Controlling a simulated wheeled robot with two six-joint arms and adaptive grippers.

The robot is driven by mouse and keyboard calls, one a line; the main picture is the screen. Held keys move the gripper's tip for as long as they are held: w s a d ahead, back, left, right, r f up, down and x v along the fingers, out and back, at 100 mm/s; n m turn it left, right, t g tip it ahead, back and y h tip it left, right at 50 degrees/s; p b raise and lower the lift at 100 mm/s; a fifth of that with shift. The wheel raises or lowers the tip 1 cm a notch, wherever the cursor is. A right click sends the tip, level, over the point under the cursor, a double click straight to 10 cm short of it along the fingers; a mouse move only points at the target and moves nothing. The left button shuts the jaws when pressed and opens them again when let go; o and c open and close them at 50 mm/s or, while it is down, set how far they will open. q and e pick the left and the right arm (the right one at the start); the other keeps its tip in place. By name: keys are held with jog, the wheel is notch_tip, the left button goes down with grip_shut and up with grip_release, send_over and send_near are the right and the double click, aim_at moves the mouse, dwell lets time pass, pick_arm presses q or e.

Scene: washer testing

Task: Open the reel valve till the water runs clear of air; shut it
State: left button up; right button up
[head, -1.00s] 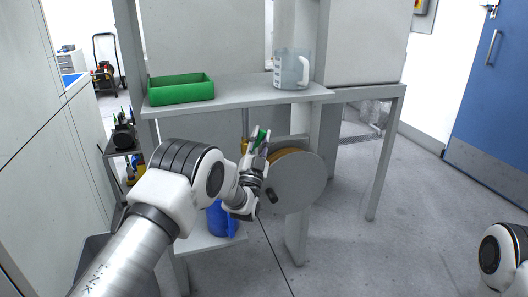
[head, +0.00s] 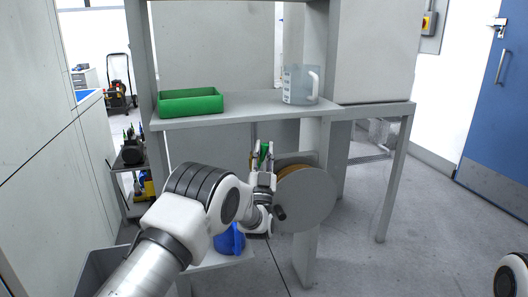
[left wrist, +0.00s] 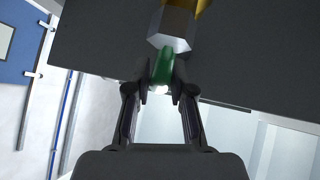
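The reel valve's green handle (head: 265,151) sits beside the hose reel (head: 304,200), and it also shows in the left wrist view (left wrist: 163,68) below a metal hex fitting (left wrist: 172,28). My left gripper (head: 265,158) has its fingers on both sides of the handle and looks shut on it; the fingertips (left wrist: 162,86) appear to touch it in the left wrist view. The handle stands upright in the head view. The reel is a grey disc with a dark knob (head: 280,213). I see no running water. My right gripper is out of view.
A grey bench (head: 240,112) carries a green tray (head: 190,102) and a clear jug (head: 300,85) above my left gripper. A blue jug (head: 230,240) is partly hidden behind my left arm on the lower shelf. Floor is clear at the right.

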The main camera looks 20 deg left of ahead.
pick_arm(q)
jog(key=o, duration=0.4)
jog(key=shift+o, duration=0.2)
jog(key=v, duration=1.2)
